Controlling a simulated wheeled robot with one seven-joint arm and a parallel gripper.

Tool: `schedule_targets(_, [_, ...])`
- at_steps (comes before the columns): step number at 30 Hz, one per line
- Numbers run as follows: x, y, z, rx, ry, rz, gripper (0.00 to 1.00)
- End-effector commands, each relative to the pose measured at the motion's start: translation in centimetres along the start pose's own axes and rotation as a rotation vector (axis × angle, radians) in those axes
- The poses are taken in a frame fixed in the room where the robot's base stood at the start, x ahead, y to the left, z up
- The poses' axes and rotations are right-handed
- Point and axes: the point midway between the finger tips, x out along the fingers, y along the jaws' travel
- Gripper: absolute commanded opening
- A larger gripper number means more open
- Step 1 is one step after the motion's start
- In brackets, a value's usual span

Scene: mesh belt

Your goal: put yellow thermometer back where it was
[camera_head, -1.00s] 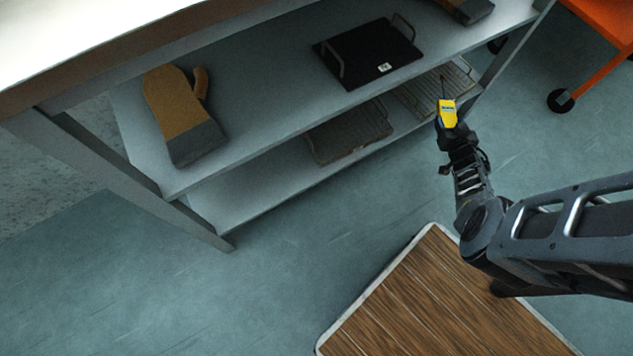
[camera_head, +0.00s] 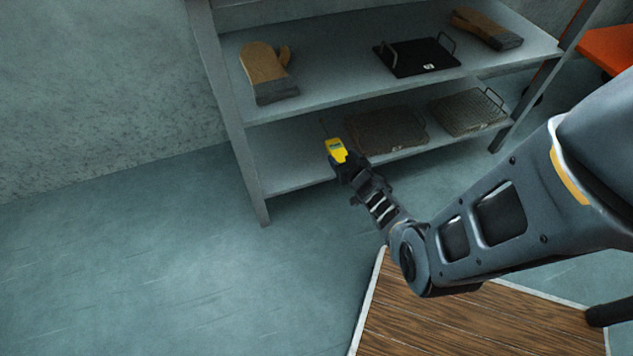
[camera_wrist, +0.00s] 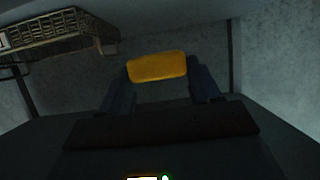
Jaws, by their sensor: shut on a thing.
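The yellow thermometer (camera_head: 336,150) has a small dark display and a thin probe pointing up. My gripper (camera_head: 345,163) is shut on it and holds it in the air in front of the lower shelf, toward its left part. In the wrist view the yellow thermometer (camera_wrist: 157,67) sits between the two fingers of my gripper (camera_wrist: 160,80). Its lower part is hidden by the fingers in the head view.
The shelf unit (camera_head: 320,112) carries a mitt (camera_head: 265,72), a black tray with handles (camera_head: 415,57) and another mitt (camera_head: 487,28) above. Mesh racks (camera_head: 388,130) (camera_head: 467,110) lie on the lower shelf, whose left part is bare. A wooden-topped surface (camera_head: 450,322) is below my arm.

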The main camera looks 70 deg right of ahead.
Motion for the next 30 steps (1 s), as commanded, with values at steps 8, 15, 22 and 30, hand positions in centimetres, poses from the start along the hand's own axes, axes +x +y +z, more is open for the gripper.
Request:
schedule_targets(8, [1.5,-3.2,1.8,0.000,0.003,0.000,0.27])
schedule_targets(15, [2.3,-4.7,2.7,0.001,0.002,0.003,0.27])
schedule_targets(22, [2.7,-4.9,3.1,-0.006,0.004,0.015,0.27])
schedule_targets(30, [3.1,-6.2,3.5,-0.002,0.003,0.008,0.27])
